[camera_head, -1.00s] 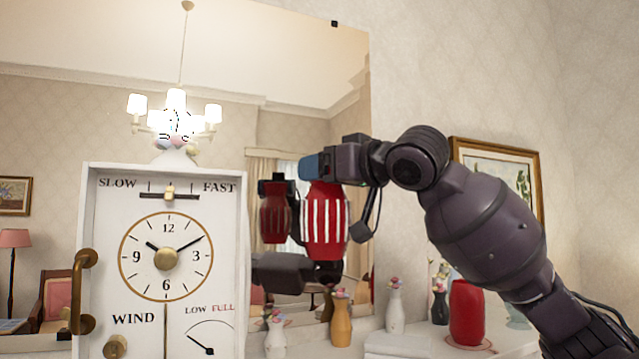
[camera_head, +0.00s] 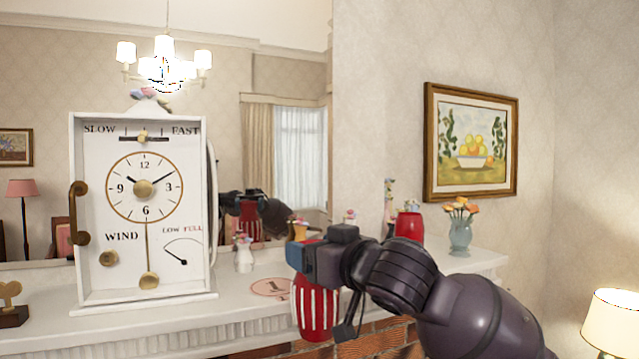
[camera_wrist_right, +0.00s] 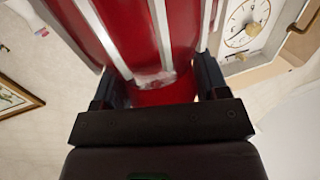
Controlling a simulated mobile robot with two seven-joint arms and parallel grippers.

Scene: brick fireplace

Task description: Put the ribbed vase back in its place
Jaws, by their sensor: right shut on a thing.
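The ribbed vase (camera_head: 317,308), red with white vertical ribs, hangs upright from my right gripper (camera_head: 318,268). The gripper is shut on its top. In the head view the vase overlaps the front edge of the white mantel (camera_head: 225,312), with brick showing beside it; I cannot see it touching anything. In the right wrist view the vase (camera_wrist_right: 150,40) sits between the two fingers (camera_wrist_right: 155,92). A flat round mark with a "1" (camera_head: 272,287) lies on the mantel just left of the vase. My left gripper is out of view.
A white clock cabinet (camera_head: 145,285) stands on the mantel at left. A white vase (camera_head: 244,256) stands behind the mark. Beyond my arm are a plain red vase (camera_head: 409,226) and a blue flower vase (camera_head: 460,235). A mirror (camera_head: 290,70) backs the mantel.

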